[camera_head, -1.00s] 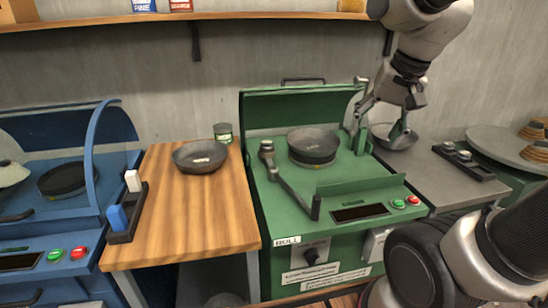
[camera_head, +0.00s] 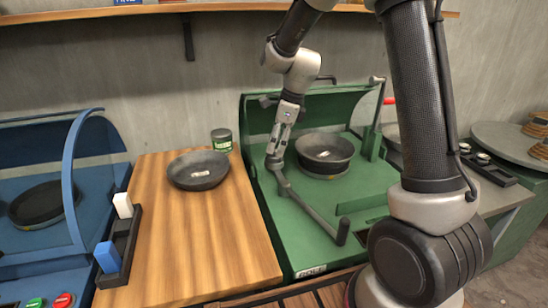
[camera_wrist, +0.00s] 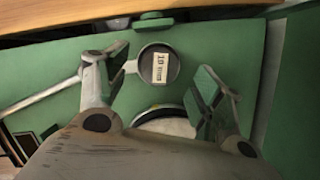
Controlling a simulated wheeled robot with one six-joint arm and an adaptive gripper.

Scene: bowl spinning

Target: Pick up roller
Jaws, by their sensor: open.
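A round, dark-topped piece with a printed label (camera_wrist: 160,64), seemingly the roller, stands over the green deck in the wrist view. It lies between and beyond my open fingertips (camera_wrist: 162,80), with no clear contact. In the head view my gripper (camera_head: 276,150) points down at the pivot end of the grey lever (camera_head: 315,207), left of the dark bowl (camera_head: 325,152) on the green machine (camera_head: 358,195). The gripper hides most of the round piece there.
A dark tray (camera_head: 500,176) with round-topped pieces lies right. A wall shelf (camera_head: 240,7) is above.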

